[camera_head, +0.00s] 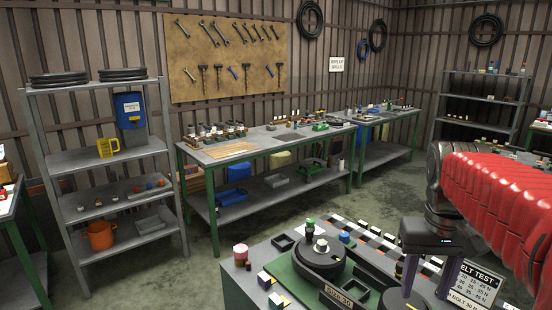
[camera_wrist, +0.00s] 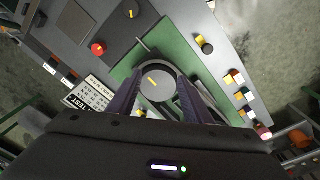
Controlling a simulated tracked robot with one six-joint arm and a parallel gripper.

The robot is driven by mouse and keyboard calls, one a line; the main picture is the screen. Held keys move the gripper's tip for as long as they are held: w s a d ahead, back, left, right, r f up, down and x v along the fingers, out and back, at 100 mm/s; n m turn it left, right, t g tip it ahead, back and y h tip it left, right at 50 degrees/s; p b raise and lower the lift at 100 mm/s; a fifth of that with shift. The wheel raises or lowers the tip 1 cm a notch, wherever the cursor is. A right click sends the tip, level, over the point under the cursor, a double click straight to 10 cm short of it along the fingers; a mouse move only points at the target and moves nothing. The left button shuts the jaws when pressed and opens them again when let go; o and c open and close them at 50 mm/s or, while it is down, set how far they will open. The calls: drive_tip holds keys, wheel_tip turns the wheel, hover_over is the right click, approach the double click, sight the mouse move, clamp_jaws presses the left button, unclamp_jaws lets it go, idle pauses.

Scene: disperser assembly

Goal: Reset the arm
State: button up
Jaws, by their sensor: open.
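My gripper (camera_head: 426,282) is at the lower right of the head view, pointing down over the near bench. Its purple fingers are apart, and it is open. In the wrist view my gripper (camera_wrist: 160,82) has a round grey disc with a yellow mark (camera_wrist: 155,84) showing between and beyond its fingers. I cannot tell whether the fingers touch it. A dark round disc (camera_head: 402,299) shows below my gripper in the head view. A dark round assembly (camera_head: 320,262) stands on a green base marked "Size 30" (camera_head: 340,298), left of my gripper.
A red knob (camera_wrist: 97,49) shows in the wrist view. Behind are a green-legged workbench (camera_head: 262,148) and grey shelves (camera_head: 110,155), with open floor between.

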drive_tip(key=s+a+f+n+t, duration=0.2)
drive_tip(key=s+a+f+t, duration=0.2)
drive_tip(key=s+a, duration=0.6)
drive_tip(key=a+f, duration=0.2)
drive_tip(key=a, duration=0.1)
drive_tip(key=shift+s+f+t+y, duration=0.2)
drive_tip(key=shift+t+y, duration=0.2)
drive_tip(key=shift+a, duration=0.1)
drive_tip(key=shift+c, duration=0.6)
